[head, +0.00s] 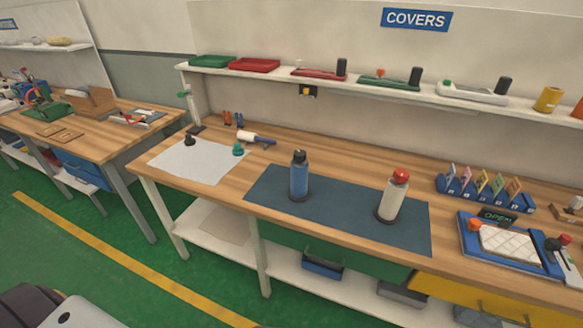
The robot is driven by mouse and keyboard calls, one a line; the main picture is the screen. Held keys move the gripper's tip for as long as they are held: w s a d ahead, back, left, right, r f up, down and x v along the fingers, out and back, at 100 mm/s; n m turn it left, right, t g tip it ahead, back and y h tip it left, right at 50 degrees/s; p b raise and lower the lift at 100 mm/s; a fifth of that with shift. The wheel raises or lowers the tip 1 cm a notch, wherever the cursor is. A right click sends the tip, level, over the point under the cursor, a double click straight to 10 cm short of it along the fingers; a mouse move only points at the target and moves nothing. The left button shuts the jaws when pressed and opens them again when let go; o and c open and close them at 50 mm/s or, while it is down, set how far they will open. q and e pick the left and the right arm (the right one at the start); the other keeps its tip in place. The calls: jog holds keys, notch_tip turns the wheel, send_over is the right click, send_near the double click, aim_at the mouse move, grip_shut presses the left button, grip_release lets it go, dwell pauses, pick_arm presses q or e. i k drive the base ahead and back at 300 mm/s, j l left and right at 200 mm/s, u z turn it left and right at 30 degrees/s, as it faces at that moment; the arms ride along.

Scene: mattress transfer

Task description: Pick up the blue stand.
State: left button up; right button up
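A blue stand (466,190) with several coloured cards or tools upright in its slots stands at the right of the wooden bench (340,168), toward the back. A blue tray (475,257) with a white quilted pad (509,242) lies in front of it, close to the bench's front edge; a small OPEN sign (497,216) is at its back. I cannot tell for certain which blue piece the task's name means. Neither of my grippers is in view.
A blue bottle (300,175) and a white, red-topped bottle (393,197) stand on a dark blue mat (340,212). A white sheet (195,160) lies at the left. A shelf (365,88) with coloured trays runs above the back of the bench.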

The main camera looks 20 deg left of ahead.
aim_at(299, 192)
jog(key=i+j, duration=0.25)
jog(key=j, duration=0.2)
jog(key=i+j, duration=0.25)
jog(key=j, duration=0.15)
jog(key=i+j, duration=0.25)
jog(key=j, duration=0.2)
jog(key=l+z, duration=0.05)
